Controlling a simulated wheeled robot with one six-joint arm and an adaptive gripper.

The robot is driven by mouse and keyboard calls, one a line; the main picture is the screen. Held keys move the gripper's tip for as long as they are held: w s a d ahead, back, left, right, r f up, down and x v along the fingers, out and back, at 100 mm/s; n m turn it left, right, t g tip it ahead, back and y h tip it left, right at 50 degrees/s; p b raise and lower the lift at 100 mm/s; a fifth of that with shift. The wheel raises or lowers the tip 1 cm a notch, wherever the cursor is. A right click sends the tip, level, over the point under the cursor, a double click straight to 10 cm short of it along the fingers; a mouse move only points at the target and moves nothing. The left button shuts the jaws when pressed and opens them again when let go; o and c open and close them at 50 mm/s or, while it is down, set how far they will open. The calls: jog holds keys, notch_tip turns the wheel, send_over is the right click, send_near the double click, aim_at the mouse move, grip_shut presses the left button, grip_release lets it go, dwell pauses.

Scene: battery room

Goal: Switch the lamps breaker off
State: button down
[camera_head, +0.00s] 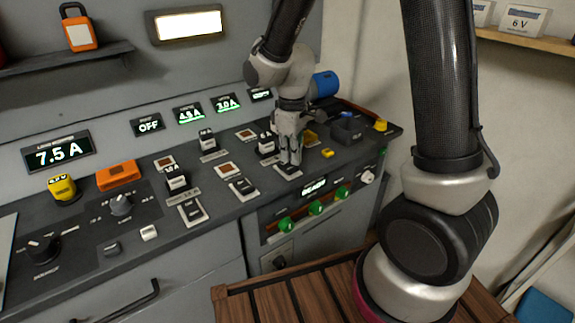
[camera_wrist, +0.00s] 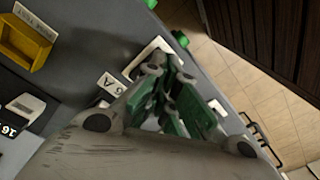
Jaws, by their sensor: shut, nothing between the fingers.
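Switches on pale plates line the front of the grey sloped console: a left one (camera_head: 192,211), a middle one (camera_head: 243,187) and a right one (camera_head: 286,172). Their names are too small to read, so I cannot tell which is the lamps breaker. My gripper (camera_head: 289,160) is shut and empty, pointing down at the right plate and hiding its lever. In the wrist view the closed fingers with green pads (camera_wrist: 172,108) reach to the pale plate (camera_wrist: 150,50), beside a "6 A" label (camera_wrist: 111,84). Contact cannot be told.
Displays along the back read OFF (camera_head: 149,125), 4.5 A (camera_head: 189,114) and 2.0 A (camera_head: 227,104); a larger one reads 7.5 A (camera_head: 58,153). Black fuse blocks (camera_head: 208,140) stand close behind the switches. Green knobs (camera_head: 316,208) sit on the front face. A wooden slatted surface (camera_head: 285,302) is below.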

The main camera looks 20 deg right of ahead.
aim_at(292, 169)
jog(key=shift+f, duration=1.15)
dwell(0.4)
jog(key=shift+r, duration=3.5)
jog(key=shift+s+d+m, duration=0.1)
jog(key=shift+s+m, duration=0.2)
jog(key=shift+m, duration=0.1)
jog(key=s+d+r+m+t, duration=0.2)
jog(key=s+d+r+m, duration=0.2)
jog(key=s+d+r, duration=0.3)
jog(key=s+d+r+m+t, duration=0.2)
jog(key=s+d+r+m, duration=0.2)
jog(key=s+d+r, duration=0.3)
jog(key=s, duration=0.4)
jog(key=shift+s+d+r+m, duration=0.2)
jog(key=shift+d+r+m, duration=0.1)
jog(key=shift+d+m, duration=0.1)
